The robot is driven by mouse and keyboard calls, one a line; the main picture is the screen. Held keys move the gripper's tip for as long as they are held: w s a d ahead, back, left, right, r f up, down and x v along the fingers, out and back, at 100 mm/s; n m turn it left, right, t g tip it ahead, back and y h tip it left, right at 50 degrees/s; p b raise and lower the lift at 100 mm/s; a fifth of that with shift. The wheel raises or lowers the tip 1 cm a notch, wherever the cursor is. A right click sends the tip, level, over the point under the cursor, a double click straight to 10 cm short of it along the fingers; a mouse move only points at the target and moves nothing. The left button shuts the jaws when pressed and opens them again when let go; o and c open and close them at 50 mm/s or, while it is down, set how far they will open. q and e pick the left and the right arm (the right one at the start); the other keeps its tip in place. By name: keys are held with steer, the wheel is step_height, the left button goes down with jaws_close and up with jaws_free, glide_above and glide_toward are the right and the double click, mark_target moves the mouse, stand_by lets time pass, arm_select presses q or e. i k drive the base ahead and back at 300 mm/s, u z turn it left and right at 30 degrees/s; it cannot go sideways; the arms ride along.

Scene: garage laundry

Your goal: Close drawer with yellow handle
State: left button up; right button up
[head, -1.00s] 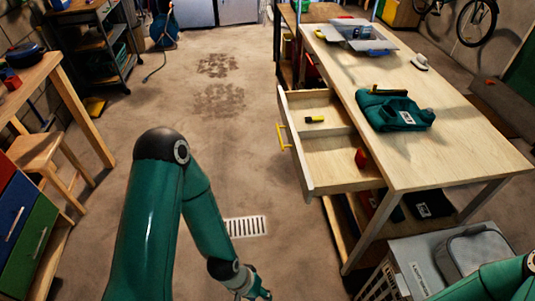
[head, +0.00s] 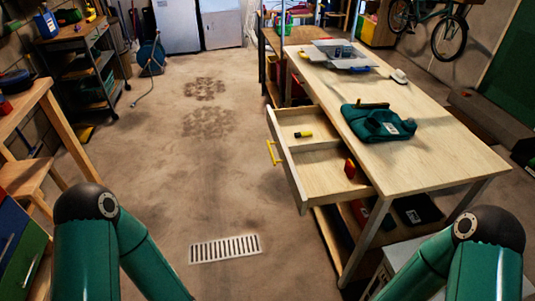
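The drawer (head: 290,172) with the yellow handle (head: 273,152) is pulled open on the left side of the wooden workbench (head: 440,130). Its handle faces left, toward the open floor. Inside lie a small yellow and black item (head: 303,134) and a red item (head: 349,168). My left arm shows at the lower left and my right arm at the lower right. Both arms run out of the bottom of the head view, so neither gripper is visible.
Concrete floor left of the drawer is clear, with a drain grate (head: 225,249) in it. A wooden table and stool (head: 22,180) stand at the left.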

mark_target(313, 166)
steer(key=u, duration=0.15)
steer(key=i, duration=1.05)
steer(key=z, duration=0.9)
steer(key=k, duration=1.15)
steer(key=u, duration=0.1)
steer(key=i, duration=1)
steer(key=u, duration=0.05)
